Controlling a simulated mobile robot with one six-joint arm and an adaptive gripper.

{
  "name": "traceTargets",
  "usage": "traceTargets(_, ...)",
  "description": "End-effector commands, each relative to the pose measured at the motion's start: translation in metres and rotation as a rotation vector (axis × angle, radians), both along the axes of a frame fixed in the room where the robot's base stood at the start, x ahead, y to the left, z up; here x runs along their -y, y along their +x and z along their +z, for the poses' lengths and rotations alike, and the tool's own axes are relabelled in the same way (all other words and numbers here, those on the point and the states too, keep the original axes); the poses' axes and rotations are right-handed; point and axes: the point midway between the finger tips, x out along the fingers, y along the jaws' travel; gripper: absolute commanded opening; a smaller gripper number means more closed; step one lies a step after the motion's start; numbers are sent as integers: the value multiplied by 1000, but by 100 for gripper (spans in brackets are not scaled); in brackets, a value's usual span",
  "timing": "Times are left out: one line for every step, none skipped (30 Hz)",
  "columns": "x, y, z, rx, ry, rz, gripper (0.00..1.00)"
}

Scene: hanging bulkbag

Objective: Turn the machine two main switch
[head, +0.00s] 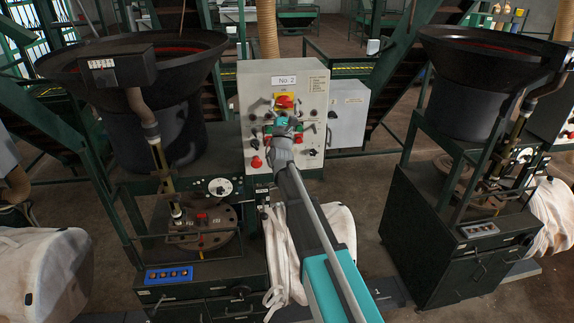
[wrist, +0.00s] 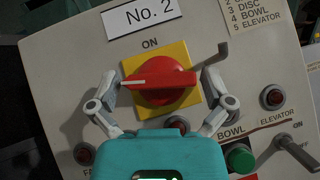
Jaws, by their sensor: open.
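The main switch is a red rotary knob (wrist: 158,82) on a yellow square plate (wrist: 176,52), under the "No. 2" label (wrist: 140,15) and the word ON. Its handle lies nearly level in the wrist view, with a white mark on its left part. The switch also shows in the head view (head: 285,101), high on the grey control panel (head: 258,90). My gripper (wrist: 160,86) is open, with one finger on each side of the knob. Small gaps seem to remain, but contact at the handle's ends is hard to judge. My gripper also shows in the head view (head: 284,112).
A bent metal lever (wrist: 213,56) sits close to my right finger. A green button (wrist: 240,158), red lamps (wrist: 272,97) and an elevator switch (wrist: 297,150) lie nearby. Black bowl feeders stand left (head: 135,65) and right (head: 480,75) of the panel.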

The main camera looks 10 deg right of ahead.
Motion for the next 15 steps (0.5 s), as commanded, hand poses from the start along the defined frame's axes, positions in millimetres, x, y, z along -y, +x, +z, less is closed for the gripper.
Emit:
traceTargets(0, 0, 1, 0, 11, 0, 100)
traceTargets(0, 0, 1, 0, 20, 0, 100)
traceTargets(0, 0, 1, 0, 31, 0, 100)
traceTargets(0, 0, 1, 0, 42, 1, 100)
traceTargets(0, 0, 2, 0, 53, 1, 100)
traceTargets(0, 0, 2, 0, 69, 1, 100)
traceTargets(0, 0, 2, 0, 83, 1, 100)
traceTargets(-1, 0, 2, 0, 95, 1, 100)
traceTargets(-1, 0, 2, -1, 115, 1, 100)
traceTargets(-1, 0, 2, -1, 131, 1, 100)
traceTargets(-1, 0, 3, -1, 146, 1, 100)
traceTargets(-1, 0, 3, -2, 168, 1, 100)
traceTargets(-1, 0, 3, -1, 183, 1, 100)
traceTargets(-1, 0, 3, -1, 200, 1, 100)
traceTargets(-1, 0, 3, -1, 222, 0, 100)
